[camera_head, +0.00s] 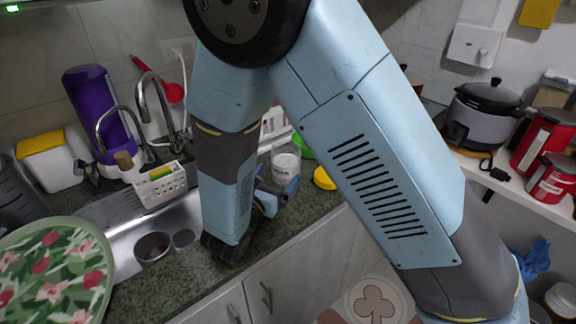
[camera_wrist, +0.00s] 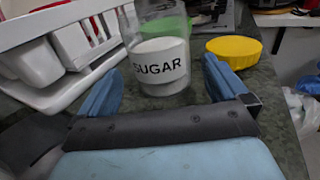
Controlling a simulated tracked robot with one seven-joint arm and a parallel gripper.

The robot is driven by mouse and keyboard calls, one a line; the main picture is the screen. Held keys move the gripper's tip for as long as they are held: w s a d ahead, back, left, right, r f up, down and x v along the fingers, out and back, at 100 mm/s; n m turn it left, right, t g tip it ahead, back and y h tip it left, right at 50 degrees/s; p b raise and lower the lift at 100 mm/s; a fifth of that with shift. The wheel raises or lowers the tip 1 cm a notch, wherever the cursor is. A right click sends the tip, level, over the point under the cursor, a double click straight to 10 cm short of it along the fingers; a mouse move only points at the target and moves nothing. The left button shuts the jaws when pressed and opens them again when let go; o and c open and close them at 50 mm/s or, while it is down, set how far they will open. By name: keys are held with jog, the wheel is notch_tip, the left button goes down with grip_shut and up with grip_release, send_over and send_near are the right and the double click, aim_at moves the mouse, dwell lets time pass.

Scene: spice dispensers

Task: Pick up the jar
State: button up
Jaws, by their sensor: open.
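The jar (camera_wrist: 160,66) is clear glass with white contents and a "SUGAR" label. It stands upright on the dark speckled counter, and it also shows in the head view (camera_head: 285,166) just right of my gripper's wrist. My gripper (camera_wrist: 161,82) is open, with one blue finger on each side in the wrist view. The jar appears between and just beyond the fingertips, with visible gaps on both sides. In the head view my gripper (camera_head: 277,190) is partly hidden by my arm.
A yellow lid (camera_wrist: 235,51) lies right of the jar, and a green item (camera_wrist: 165,27) is behind it. A white rack (camera_wrist: 70,55) stands close on the left. The sink (camera_head: 125,225) is left of my arm. The counter's front edge is near on the right.

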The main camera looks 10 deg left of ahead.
jog(key=shift+x, duration=3.2)
jog(key=shift+s, duration=0.1)
jog(key=c, duration=1.3)
